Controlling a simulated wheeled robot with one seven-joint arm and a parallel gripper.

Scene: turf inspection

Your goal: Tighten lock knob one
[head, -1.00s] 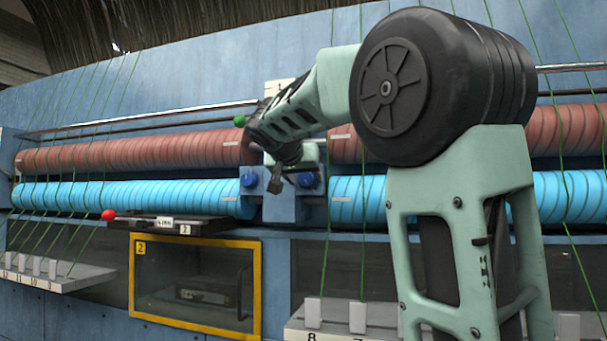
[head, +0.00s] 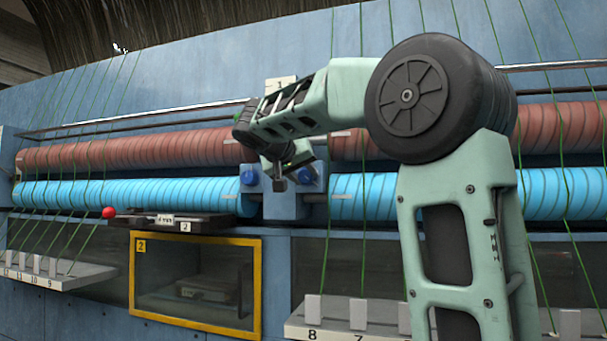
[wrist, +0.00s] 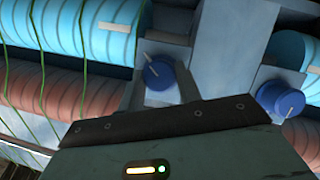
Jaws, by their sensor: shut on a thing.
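The bracket under the "1" sign (head: 279,86) carries two blue knobs with pale pointer marks. The left knob (head: 249,176) and right knob (head: 308,176) both show clear of my gripper. My gripper (head: 279,182) points down in front of the bracket (head: 285,207), between the knobs in the picture. It is shut, but what it grips is hidden. The wrist view looks past a dark plate and my green hand. There one knob (wrist: 158,72) is just beyond the plate and the other (wrist: 280,97) lies at the right.
Long red (head: 120,150) and blue (head: 120,193) rollers run behind my arm. Green strands cross the rollers. Numbered shelves stick out below.

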